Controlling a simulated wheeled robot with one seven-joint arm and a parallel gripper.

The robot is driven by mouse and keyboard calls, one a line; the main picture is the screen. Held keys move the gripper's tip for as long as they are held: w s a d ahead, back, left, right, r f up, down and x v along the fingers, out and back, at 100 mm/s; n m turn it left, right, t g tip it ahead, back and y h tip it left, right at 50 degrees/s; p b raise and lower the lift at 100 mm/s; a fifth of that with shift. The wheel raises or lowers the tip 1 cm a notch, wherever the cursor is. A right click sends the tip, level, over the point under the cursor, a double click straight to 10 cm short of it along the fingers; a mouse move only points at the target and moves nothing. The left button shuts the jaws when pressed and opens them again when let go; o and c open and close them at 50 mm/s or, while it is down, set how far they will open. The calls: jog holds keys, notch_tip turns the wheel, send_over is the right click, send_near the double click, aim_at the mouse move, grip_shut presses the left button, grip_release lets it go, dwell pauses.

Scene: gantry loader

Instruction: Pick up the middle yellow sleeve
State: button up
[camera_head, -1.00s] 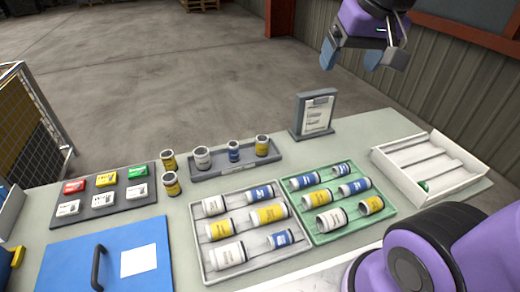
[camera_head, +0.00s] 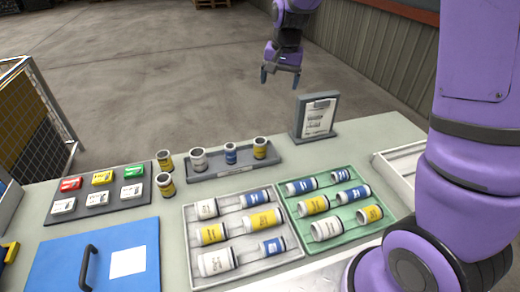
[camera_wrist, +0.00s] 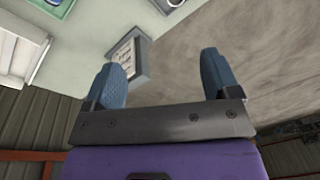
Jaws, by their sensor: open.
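Several yellow-banded sleeves show in the head view. In the grey tray (camera_head: 212,279), a small yellow sleeve (camera_head: 212,233) and a larger yellow sleeve (camera_head: 263,219) lie in the middle row. In the green tray (camera_head: 333,235), one yellow sleeve (camera_head: 314,205) lies middle left and another (camera_head: 370,214) lower right. One yellow sleeve (camera_head: 260,148) stands at the right end of the dark rack. Which one is "middle" I cannot tell. My gripper (camera_head: 280,78) is open and empty, high beyond the table's back edge, apart from every sleeve. Its fingers show in the wrist view (camera_wrist: 161,62).
Two yellow sleeves stand left of the dark rack (camera_head: 236,172). White and blue sleeves share the trays. A sign stand (camera_head: 316,117) rises at the back edge. A blue lidded panel (camera_head: 65,262) is at front left. My arm partly hides the white tray (camera_head: 400,165).

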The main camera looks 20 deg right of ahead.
jog(key=m+g, duration=0.1)
send_over(260, 147)
jog(key=d, duration=0.2)
notch_tip(260, 147, down, 10)
jog(key=f, duration=0.1)
jog(key=shift+m+g+h, duration=0.3)
jog(key=shift+m+g, duration=0.1)
jog(key=shift+m, duration=0.4)
jog(key=f, duration=0.3)
jog(key=w+f, duration=0.1)
jog(key=f, duration=0.2)
jog(key=w+f, duration=0.1)
jog(key=f, duration=0.2)
jog(key=shift+w+a+f, duration=0.25)
jog(key=shift+a, duration=0.15)
jog(key=f, duration=1.1)
jog(key=shift+s+a+f, duration=0.1)
jog(key=shift+a+f, duration=0.1)
jog(key=shift+f, duration=0.1)
jog(key=c, duration=1.2)
jog(key=shift+r, duration=0.15)
jog(key=shift+c, duration=0.2)
